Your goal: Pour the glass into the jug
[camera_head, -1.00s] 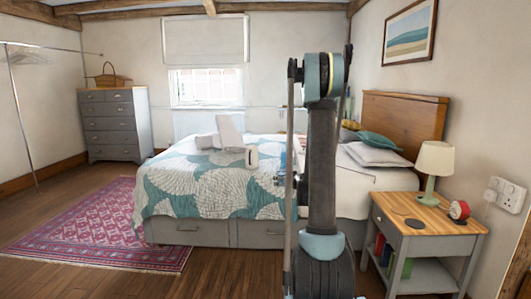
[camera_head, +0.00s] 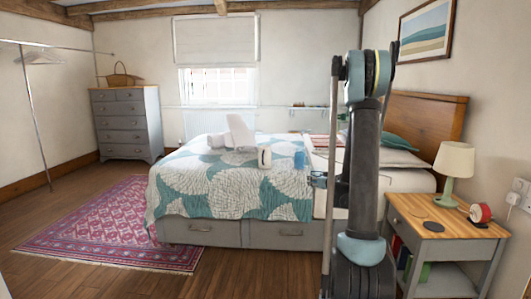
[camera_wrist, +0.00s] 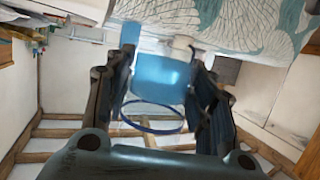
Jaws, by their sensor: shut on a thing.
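My gripper (camera_wrist: 162,92) is shut on the glass (camera_wrist: 160,76), a clear tumbler with a dark blue rim and blue contents at its base end. The wrist view appears inverted, with ceiling beams low in the picture, so the glass looks roughly upright. In the head view my gripper (camera_head: 318,180) is small beside my arm, in front of the bed; the glass is hard to make out there. A cream vessel with a dark mark, probably the jug (camera_head: 264,157), stands on the bed. A pale vessel (camera_wrist: 181,44) shows beyond the glass in the wrist view.
A blue object (camera_head: 299,159) is right of the cream vessel. A nightstand (camera_head: 440,226) with a lamp (camera_head: 454,165) stands right of my arm. The floor left of the bed holds a pink rug (camera_head: 115,225).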

